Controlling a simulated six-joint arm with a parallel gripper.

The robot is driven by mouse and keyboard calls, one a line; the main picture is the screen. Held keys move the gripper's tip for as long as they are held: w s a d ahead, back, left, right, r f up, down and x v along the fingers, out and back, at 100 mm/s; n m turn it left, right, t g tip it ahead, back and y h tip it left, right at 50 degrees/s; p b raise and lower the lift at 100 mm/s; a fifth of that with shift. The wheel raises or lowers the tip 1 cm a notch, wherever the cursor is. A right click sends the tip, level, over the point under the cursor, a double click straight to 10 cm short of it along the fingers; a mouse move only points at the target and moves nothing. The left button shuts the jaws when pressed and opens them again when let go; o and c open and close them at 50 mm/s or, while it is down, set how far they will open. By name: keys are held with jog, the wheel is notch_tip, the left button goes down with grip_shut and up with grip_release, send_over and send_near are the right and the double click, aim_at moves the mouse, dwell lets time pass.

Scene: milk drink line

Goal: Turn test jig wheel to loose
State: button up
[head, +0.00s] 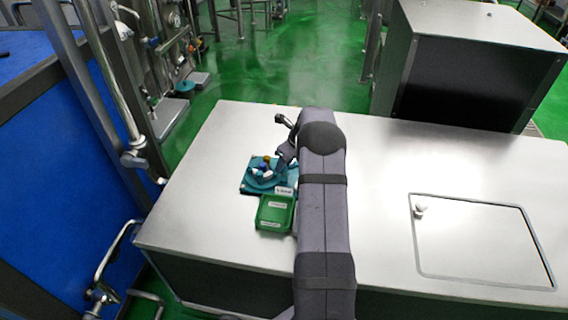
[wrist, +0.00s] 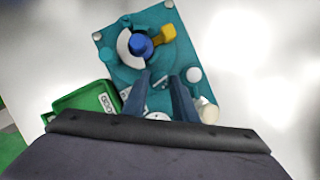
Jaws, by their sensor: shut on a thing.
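The test jig (head: 246,187) is a teal plate on the left part of the steel table. It also shows in the wrist view (wrist: 182,22), with a white arc, a blue knob (wrist: 141,45) and a yellow piece (wrist: 167,34). My gripper (wrist: 161,80) is down at the jig, its two dark fingers on the near side of the blue knob. It is shut on a teal part between the fingers, which I take to be the wheel. The grip itself and the wheel's setting are not clear. In the head view my arm hides the jig's right side.
A green tray (head: 275,226) with pale labels sits just in front of the jig, close to my gripper. A framed hatch with a white knob (head: 420,209) is at the table's right. The table's left edge is near the jig. The steel top around is mostly clear.

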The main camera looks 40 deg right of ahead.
jog(key=n+y, duration=0.1)
jog(key=n, duration=0.2)
jog(key=shift+d+n, duration=0.15)
jog(key=shift+n, duration=0.15)
jog(key=shift+w+n+g+y, duration=0.1)
jog(key=shift+n+g+y, duration=0.4)
jog(key=shift+n, duration=1)
jog(key=o, duration=1)
jog(key=shift+o, duration=0.2)
jog(key=shift+b, duration=0.3)
jog(key=v, duration=0.7)
jog(key=shift+d+r+b, duration=0.15)
jog(key=shift+b, duration=0.3)
